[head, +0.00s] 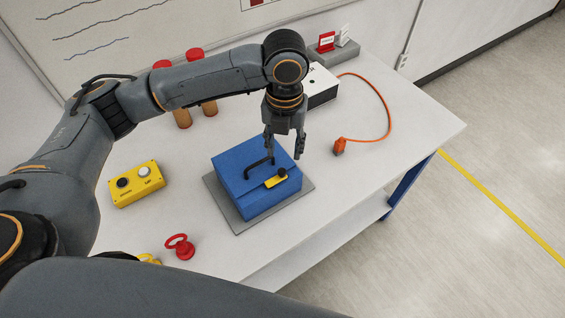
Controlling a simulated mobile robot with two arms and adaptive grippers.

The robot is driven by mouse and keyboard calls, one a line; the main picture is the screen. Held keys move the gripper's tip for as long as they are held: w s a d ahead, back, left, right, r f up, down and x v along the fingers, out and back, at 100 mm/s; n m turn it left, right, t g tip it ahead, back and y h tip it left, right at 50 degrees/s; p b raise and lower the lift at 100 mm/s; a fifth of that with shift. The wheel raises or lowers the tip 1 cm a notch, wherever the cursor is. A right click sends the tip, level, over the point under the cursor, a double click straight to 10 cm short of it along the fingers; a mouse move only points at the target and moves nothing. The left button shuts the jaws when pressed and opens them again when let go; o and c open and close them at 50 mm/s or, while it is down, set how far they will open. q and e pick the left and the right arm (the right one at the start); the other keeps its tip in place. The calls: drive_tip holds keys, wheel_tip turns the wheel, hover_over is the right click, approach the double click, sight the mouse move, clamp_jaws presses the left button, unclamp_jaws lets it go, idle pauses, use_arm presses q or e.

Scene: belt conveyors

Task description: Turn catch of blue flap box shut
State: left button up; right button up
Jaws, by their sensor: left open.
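The blue flap box (241,180) sits on a grey plate (237,223) on the table, its lid lying down. A black bent handle (258,166) is on its lid. The yellow catch (276,180) with a black knob (282,172) is at the box's front right edge and lies at a slant. My left gripper (284,156) points down over the box's far right part, open and empty, just above and behind the catch. Whether its fingers touch the box I cannot tell. My right gripper is not in view.
Red-capped cylinders (208,105), a white box (322,88) and an orange plug with cable (339,146) are behind. The table's right side is clear.

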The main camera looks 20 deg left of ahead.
use_arm(q)
hover_over(282, 170)
wheel_tip(282, 170, down, 4)
drive_tip(key=shift+s+f+p, duration=0.1)
drive_tip(key=shift+p, duration=0.3)
wheel_tip(282, 170, down, 4)
drive_tip(key=shift+a+r+p, duration=0.1)
drive_tip(key=shift+p, duration=0.25)
drive_tip(key=shift+f, duration=0.65)
drive_tip(key=shift+c, duration=1.1)
clamp_jaws()
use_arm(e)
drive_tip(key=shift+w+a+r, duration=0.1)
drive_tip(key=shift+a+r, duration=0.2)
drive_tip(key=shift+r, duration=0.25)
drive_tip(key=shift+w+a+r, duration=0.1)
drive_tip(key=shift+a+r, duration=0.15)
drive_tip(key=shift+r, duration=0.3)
